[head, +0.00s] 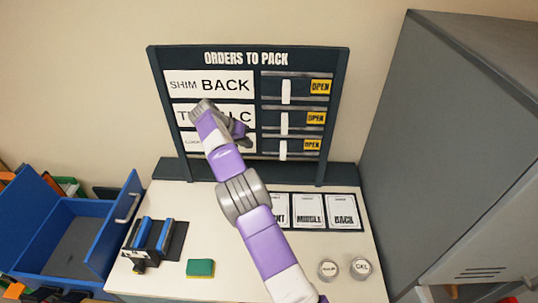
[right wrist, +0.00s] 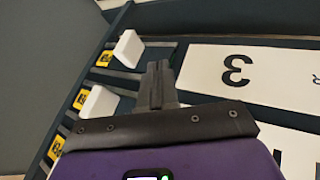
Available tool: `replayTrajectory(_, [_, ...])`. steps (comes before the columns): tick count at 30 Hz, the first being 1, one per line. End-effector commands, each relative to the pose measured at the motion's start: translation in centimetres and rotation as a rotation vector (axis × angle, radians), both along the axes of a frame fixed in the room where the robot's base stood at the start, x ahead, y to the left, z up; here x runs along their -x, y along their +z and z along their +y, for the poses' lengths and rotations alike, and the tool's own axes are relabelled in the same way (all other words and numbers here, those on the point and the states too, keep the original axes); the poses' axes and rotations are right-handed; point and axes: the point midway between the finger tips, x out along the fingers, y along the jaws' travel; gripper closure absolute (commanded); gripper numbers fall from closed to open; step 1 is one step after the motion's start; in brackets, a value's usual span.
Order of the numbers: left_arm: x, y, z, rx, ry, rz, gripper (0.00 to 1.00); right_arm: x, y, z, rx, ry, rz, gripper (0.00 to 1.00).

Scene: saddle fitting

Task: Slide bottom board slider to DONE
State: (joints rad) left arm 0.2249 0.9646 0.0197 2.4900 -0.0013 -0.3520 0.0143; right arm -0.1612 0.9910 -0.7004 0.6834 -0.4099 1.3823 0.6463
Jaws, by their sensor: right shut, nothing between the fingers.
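The dark board (head: 250,58) headed ORDERS TO PACK has three rows, each with a white slider and a yellow OPEN tag at its right. The bottom slider (head: 283,150) stands left of its OPEN tag (head: 312,145), near the middle of its rail. In the right wrist view, turned upside down, the bottom slider (right wrist: 127,48) seems to be the upper white block. My right gripper (head: 243,138) is shut and empty, left of the sliders before the cards; its fingers (right wrist: 158,72) appear apart from the bottom slider. My left gripper is out of view.
The middle slider (head: 284,123) and top slider (head: 286,92) stand above on their rails. A grey cabinet (head: 450,130) rises at the right. The table holds a green sponge (head: 200,268), two round tins (head: 328,269) and labelled cards (head: 309,211). A blue bin (head: 75,215) is at left.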

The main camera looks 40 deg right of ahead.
Motion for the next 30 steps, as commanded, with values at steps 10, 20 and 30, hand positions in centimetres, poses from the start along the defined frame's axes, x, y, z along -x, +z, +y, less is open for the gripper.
replayTrajectory(10, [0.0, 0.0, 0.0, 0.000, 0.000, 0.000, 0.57, 0.0, -0.5, -0.5, 0.000, -0.002, 0.001, 1.00])
replayTrajectory(20, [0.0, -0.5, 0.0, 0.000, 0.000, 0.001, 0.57, 0.2, -5.6, -4.3, -0.001, -0.003, 0.003, 1.00])
replayTrajectory(30, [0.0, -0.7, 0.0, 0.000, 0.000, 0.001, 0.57, 1.8, -7.9, -7.9, -0.001, -0.002, -0.001, 1.00])
